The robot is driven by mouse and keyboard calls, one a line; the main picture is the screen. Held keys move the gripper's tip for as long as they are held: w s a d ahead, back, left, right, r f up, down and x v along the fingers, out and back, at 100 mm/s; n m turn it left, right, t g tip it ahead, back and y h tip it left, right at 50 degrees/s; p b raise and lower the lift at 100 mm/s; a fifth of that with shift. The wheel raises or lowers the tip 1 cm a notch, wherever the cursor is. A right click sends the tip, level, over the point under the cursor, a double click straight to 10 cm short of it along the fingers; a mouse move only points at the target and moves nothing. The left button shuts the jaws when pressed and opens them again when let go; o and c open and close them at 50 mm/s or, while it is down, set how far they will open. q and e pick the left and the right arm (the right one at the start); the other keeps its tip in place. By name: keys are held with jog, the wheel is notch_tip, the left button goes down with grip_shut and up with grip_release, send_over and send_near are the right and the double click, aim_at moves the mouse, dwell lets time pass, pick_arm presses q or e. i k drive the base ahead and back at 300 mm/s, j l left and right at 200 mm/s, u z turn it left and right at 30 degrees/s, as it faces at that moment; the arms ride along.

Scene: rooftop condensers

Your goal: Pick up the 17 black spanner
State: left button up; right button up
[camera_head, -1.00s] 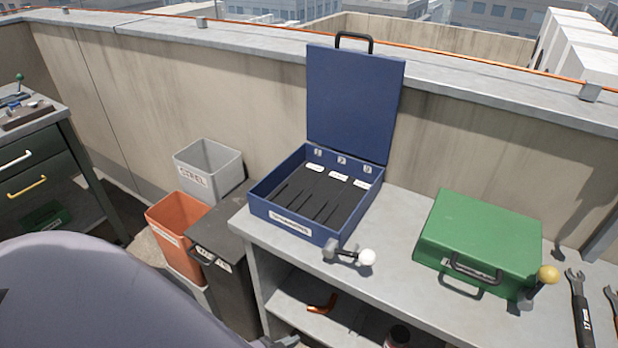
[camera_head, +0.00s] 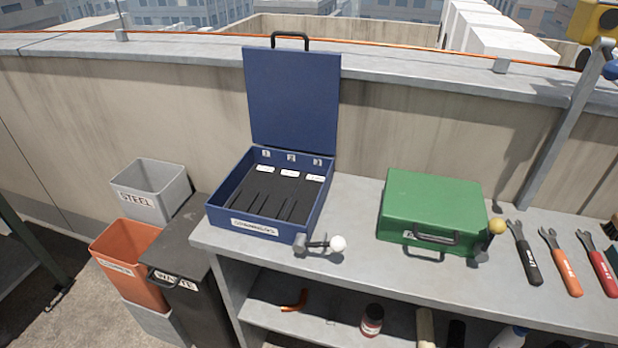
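The black spanner (camera_head: 525,252) lies on the grey bench top, just right of the green case. Its open jaw points away toward the wall and its black handle points toward me. In the earlier picture its handle shows the number 17; now the marking is too small to read. An orange-handled spanner (camera_head: 562,262) and a red-handled spanner (camera_head: 598,264) lie to its right, apart from it. Neither of my grippers shows in the head view now.
An open blue case (camera_head: 273,228) with a slotted black insert stands on the bench (camera_head: 360,225). A closed green case (camera_head: 432,205) has a yellow-knobbed lever at its right. A white-knobbed lever (camera_head: 337,243) stands at the bench front. Bins, one marked STEEL (camera_head: 150,190), stand left.

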aim_at(536, 279)
jog(key=z, duration=1.55)
